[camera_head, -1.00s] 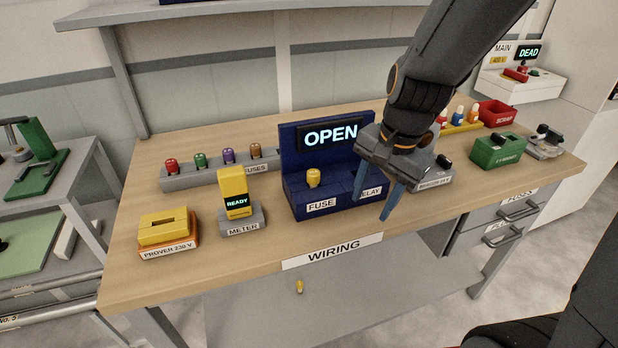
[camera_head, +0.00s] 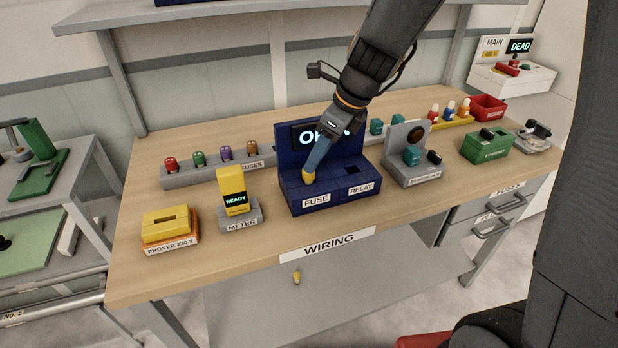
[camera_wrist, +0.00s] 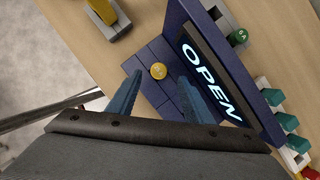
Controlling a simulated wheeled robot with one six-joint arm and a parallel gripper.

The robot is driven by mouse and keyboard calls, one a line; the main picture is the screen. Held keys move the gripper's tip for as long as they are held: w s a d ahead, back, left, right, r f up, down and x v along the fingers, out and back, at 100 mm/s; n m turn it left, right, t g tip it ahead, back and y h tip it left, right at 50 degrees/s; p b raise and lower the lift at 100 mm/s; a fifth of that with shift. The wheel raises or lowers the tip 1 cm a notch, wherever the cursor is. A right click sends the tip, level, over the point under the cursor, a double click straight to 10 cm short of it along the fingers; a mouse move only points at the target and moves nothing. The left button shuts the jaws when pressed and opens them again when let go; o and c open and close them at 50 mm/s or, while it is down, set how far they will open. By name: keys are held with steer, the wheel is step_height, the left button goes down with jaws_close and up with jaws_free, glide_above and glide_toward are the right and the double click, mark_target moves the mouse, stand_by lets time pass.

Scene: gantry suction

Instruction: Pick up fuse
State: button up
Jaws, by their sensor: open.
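The yellow fuse (camera_head: 308,177) stands in the slot labelled FUSE on the dark blue box (camera_head: 329,198). Its round yellow top (camera_wrist: 158,70) shows in the wrist view, just beyond and between my fingertips. My gripper (camera_head: 313,166) is open, pointing down at the fuse from above. In the wrist view its two blue fingers (camera_wrist: 161,82) are apart with nothing between them but the view of the box. In the head view the nearer finger partly covers the fuse, so I cannot tell whether they touch.
The box's upright panel, with its OPEN screen (camera_wrist: 211,80), stands close behind the fuse. The empty-looking RELAY slot (camera_head: 351,170) is to the right. The yellow meter (camera_head: 235,200) and prover (camera_head: 168,228) stand left, the grey fuse rack (camera_head: 212,173) behind them. Bare wood lies in front.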

mark_target(309, 181)
steer(key=shift+x, duration=2.2)
steer(key=shift+s+a, duration=0.1)
jaws_close()
